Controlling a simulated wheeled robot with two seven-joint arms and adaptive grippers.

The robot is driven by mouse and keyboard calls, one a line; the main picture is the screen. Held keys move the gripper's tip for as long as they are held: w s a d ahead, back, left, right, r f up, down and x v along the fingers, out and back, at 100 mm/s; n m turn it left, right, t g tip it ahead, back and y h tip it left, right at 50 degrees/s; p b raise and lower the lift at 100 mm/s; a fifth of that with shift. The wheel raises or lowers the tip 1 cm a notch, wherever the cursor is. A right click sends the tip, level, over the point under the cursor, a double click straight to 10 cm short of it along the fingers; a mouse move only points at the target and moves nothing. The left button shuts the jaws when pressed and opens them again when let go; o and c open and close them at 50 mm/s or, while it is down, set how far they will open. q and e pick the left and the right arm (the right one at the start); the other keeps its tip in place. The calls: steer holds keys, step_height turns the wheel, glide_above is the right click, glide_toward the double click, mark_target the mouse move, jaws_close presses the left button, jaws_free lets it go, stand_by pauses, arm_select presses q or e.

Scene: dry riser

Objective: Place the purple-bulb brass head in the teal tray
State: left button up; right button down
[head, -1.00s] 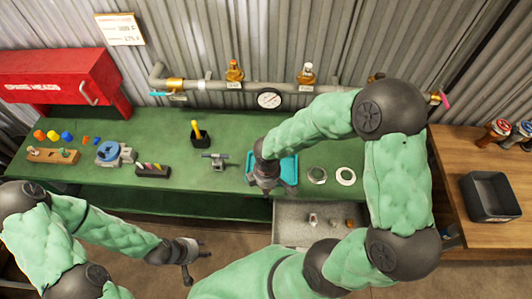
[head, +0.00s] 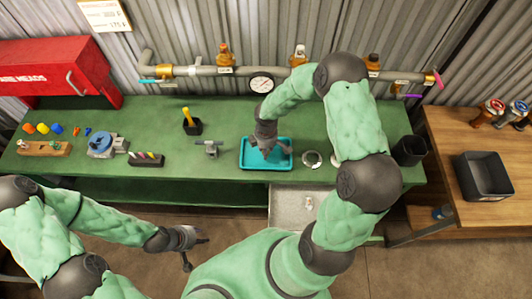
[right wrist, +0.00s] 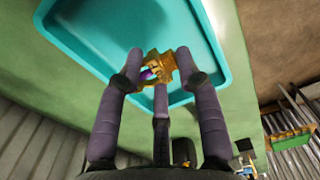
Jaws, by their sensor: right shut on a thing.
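The purple-bulb brass head (right wrist: 158,70) is gripped between the fingers of my right gripper (right wrist: 152,82) in the right wrist view. The teal tray (right wrist: 215,40) lies behind it in that view, and I cannot tell whether the head touches the tray floor. In the head view the tray (head: 265,166) sits on the green bench, with my right gripper (head: 266,148) pointing down over it and hiding the brass head. My left gripper (head: 190,247) is empty, fingers apart, in front of the bench.
A pipe (head: 197,71) with brass heads and a gauge (head: 262,84) runs along the wall. A small vise (head: 209,148) is left of the tray; a ring (head: 312,159) and a dark cup (head: 409,150) are right. A black bin (head: 487,185) sits on the wooden counter.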

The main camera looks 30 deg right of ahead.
steer(key=shift+w+d+f, duration=0.2)
steer(key=shift+f, duration=0.2)
steer(key=shift+w+f+b, duration=0.1)
steer(key=shift+f+b, duration=0.2)
steer(key=shift+f, duration=1.25)
steer(key=shift+f, duration=0.1)
steer(key=c, duration=0.8)
jaws_free()
steer(key=shift+c, duration=0.2)
